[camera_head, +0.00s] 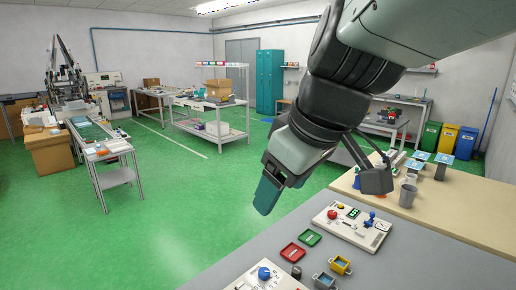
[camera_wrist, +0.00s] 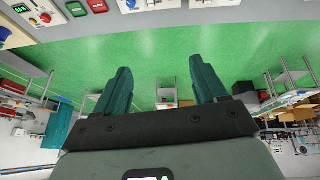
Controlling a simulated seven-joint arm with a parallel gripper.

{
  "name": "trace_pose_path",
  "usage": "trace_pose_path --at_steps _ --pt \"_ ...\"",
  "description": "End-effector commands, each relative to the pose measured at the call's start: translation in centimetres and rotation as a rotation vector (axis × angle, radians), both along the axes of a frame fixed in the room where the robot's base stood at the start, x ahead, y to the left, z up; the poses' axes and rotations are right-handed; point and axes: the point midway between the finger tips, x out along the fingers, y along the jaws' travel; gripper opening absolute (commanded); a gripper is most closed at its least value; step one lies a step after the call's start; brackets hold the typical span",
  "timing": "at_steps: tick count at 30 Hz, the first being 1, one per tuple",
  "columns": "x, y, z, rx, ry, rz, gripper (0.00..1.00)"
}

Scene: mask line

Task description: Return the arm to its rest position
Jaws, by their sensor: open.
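My gripper (camera_head: 268,190) hangs over the green floor in the head view, just beyond the grey table edge and above it. The arm comes down from the upper right. In the wrist view, my gripper (camera_wrist: 160,88) shows two dark green fingers spread well apart, with nothing between them. Green floor shows past the fingertips. In the head view the fingers overlap, so the gap is hidden there.
A beige table (camera_head: 470,205) stands at right with several items. Open floor (camera_head: 190,215) lies left.

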Motion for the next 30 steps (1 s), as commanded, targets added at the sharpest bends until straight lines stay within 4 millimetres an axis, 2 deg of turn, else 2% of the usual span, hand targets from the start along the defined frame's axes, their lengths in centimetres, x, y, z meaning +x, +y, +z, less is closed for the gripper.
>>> trace_pose_path --at_steps 1,3,5,6,7,12,18,22,30 --pt "-1.9 0.9 2.0 0.025 -0.027 0.018 0.71" --pt "-4.4 1.6 3.9 0.065 -0.041 0.029 0.71" --pt "-6.4 1.5 4.7 0.093 -0.041 -0.002 0.71" --pt "-7.6 0.8 4.5 0.104 -0.028 -0.064 0.71" --pt "-8.0 0.1 4.0 0.105 -0.015 -0.125 0.71" --pt "-9.0 -3.7 0.8 0.100 0.020 -0.450 0.71" --pt "-9.7 -6.7 -1.6 0.104 0.013 -0.711 0.71" --pt "-9.9 -7.3 -2.1 0.109 0.007 -0.769 0.71" --pt "-9.8 -7.3 -2.1 0.110 0.007 -0.774 0.71"
